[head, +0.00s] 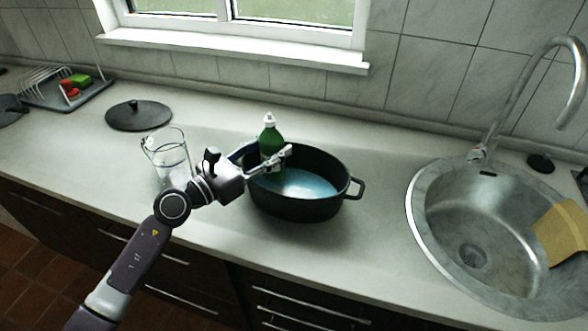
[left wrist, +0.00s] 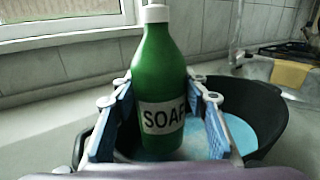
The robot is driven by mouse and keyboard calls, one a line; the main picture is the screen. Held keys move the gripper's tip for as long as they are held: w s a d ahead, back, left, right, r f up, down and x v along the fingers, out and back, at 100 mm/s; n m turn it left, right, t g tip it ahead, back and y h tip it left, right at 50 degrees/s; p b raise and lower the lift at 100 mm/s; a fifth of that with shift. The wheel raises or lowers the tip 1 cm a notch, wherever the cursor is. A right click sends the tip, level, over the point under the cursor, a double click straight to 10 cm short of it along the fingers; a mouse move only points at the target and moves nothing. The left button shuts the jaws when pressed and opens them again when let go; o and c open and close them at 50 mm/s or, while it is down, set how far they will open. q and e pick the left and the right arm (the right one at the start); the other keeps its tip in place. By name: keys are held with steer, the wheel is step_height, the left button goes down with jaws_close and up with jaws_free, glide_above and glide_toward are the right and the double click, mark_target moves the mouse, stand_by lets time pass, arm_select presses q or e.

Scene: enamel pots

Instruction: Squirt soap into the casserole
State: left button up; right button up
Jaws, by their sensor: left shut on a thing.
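A green soap bottle (head: 270,140) with a white cap is upright at the left part of the dark casserole (head: 312,208). My left gripper (head: 271,160) is shut on the bottle, one finger on each side of it. In the left wrist view the bottle (left wrist: 162,85) shows its SOAP label between the blue-padded fingers (left wrist: 160,115). The casserole (left wrist: 262,105) stands behind and around it, with light blue liquid inside. Whether the bottle's base touches the liquid or the casserole floor is hidden. My right gripper is not in view.
A glass jug (head: 172,160) stands left of the casserole, close to my left arm. A black lid (head: 139,115) lies behind it. A dish rack (head: 62,90) is at far left. The sink (head: 445,225) with a yellow cloth (head: 560,232) is at right. Counter between casserole and sink is clear.

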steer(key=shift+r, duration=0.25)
